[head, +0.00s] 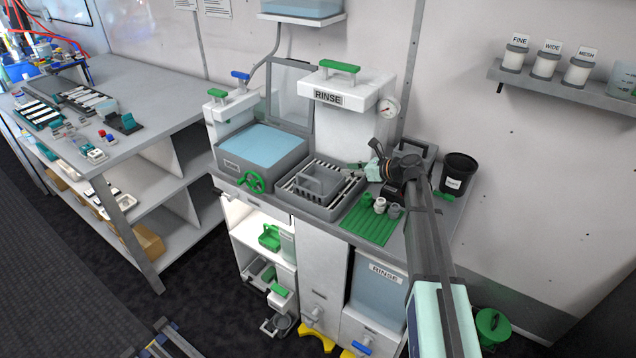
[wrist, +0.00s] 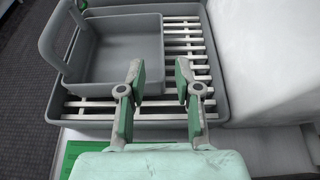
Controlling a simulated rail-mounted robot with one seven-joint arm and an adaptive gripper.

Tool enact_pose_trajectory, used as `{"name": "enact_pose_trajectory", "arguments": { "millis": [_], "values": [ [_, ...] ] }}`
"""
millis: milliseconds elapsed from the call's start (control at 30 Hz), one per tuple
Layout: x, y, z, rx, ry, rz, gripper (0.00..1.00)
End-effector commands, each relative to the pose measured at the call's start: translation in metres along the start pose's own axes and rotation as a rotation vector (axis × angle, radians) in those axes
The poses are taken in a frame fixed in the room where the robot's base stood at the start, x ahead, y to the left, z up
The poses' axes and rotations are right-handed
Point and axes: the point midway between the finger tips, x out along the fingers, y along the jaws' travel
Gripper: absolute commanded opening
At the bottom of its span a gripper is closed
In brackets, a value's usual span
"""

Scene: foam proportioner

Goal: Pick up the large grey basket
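The large grey basket (wrist: 120,60) has a tall looped handle (wrist: 58,35) and sits on a white-slatted rack inside a grey tray (wrist: 220,92). It also shows in the head view (head: 318,186), in the middle of the counter. My gripper (wrist: 160,72) is open and empty in the wrist view, its two fingers spread near the basket's near right corner. In the head view my gripper (head: 359,167) is at the right side of the tray, pointing left. I cannot tell its exact height above the basket.
Left of the tray is a basin of blue liquid (head: 255,143) with a green handwheel (head: 252,182). Behind stands the white RINSE unit (head: 345,110). A green mat (head: 368,226) with small jars lies in front right, and a black cup (head: 458,172) stands farther right.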

Motion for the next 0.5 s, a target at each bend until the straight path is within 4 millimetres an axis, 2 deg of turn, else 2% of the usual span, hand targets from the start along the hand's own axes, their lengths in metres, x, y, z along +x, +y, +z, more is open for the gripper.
{"name": "enact_pose_trajectory", "arguments": {
  "millis": [100, 200, 500],
  "values": [
    [0.022, -0.001, 0.003, 0.0, 0.0, 0.002, 0.33],
    [0.033, -0.001, 0.002, 0.001, 0.0, 0.001, 0.33],
    [0.047, -0.002, 0.002, 0.0, 0.0, 0.0, 0.33]
  ]
}}
